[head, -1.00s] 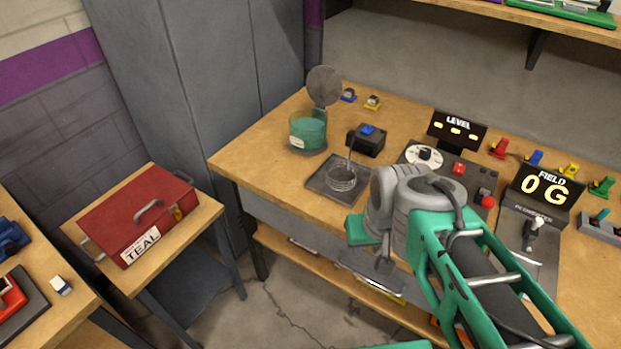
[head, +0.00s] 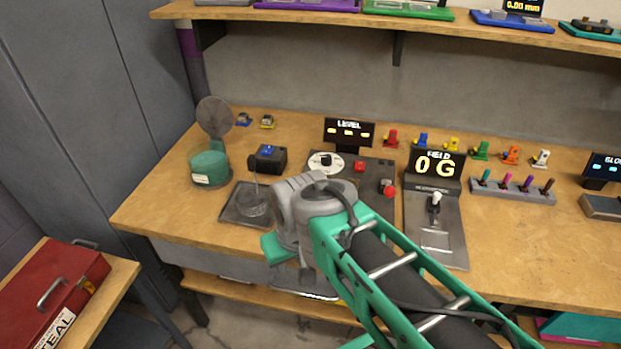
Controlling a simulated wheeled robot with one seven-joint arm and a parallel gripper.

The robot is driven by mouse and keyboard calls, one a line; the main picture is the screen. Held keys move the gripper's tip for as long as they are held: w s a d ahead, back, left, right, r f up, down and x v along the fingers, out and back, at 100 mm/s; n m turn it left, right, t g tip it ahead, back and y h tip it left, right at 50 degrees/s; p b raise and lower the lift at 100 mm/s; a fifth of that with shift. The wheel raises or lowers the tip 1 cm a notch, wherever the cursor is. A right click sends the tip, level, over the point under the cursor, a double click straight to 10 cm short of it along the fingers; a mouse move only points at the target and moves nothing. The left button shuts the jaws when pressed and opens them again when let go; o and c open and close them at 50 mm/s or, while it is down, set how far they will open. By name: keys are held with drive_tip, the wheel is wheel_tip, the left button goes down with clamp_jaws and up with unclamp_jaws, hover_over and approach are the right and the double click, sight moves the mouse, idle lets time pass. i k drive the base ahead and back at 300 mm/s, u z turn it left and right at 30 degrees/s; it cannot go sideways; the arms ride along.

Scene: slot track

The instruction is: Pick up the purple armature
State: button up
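I cannot make out a clearly purple armature. Small coloured pieces stand in a row at the back of the bench, among them a red one (head: 391,138), a green one (head: 481,150) and a white one (head: 541,158). A grey rack (head: 512,193) at the right holds upright pieces with coloured tops; one top (head: 506,181) looks purple or pink, but is too small to identify. My arm reaches over the bench's front edge. My gripper is mostly hidden behind its wrist, and its fingers do not show clearly.
The bench (head: 540,260) holds a teal pot (head: 210,168), a dark tray (head: 232,214), a LEVEL display (head: 349,133) and a FIELD display (head: 437,165) with a metal plate. A shelf (head: 420,25) hangs above. A red toolbox (head: 50,285) sits at the lower left. The bench's right front is clear.

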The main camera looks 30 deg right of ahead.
sight(530, 177)
drive_tip(key=u, duration=2)
drive_tip(key=k, duration=2)
drive_tip(key=z, duration=0.55)
